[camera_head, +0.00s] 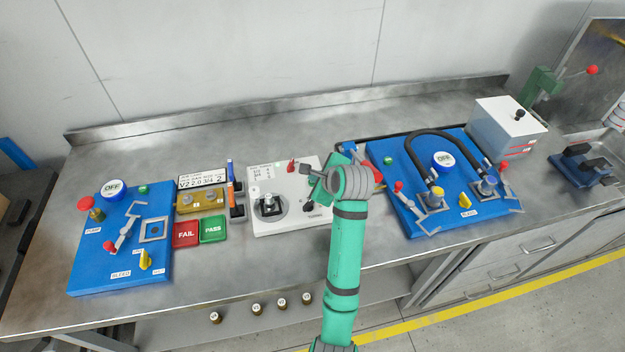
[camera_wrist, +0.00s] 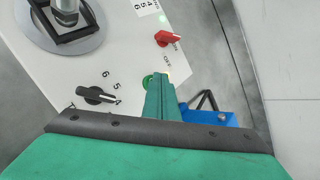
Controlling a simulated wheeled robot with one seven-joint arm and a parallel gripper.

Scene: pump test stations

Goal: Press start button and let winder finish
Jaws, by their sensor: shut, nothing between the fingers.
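A white panel station (camera_head: 262,222), possibly the winder, lies mid-bench; its white top also fills much of the wrist view (camera_wrist: 135,45). It has a grey round plate with a black frame and metal fitting (camera_wrist: 66,18), a red lever switch (camera_wrist: 168,39) and a black pointer knob (camera_wrist: 96,94) marked 4, 5, 6. A green button (camera_wrist: 147,80) sits near the panel's edge, partly hidden by my fingers. My gripper (camera_wrist: 160,84) is shut and empty, its tips right at the button. Contact cannot be told. In the head view my gripper (camera_head: 318,188) is over the panel's right side.
A blue station (camera_head: 400,170) with a black hose and an OFF display stands to the right. Another blue station (camera_head: 100,265) is at left. FAIL (camera_head: 186,234) and PASS (camera_head: 213,229) pads lie beside the panel. A white box (camera_head: 505,127) stands far right. The bench behind is clear.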

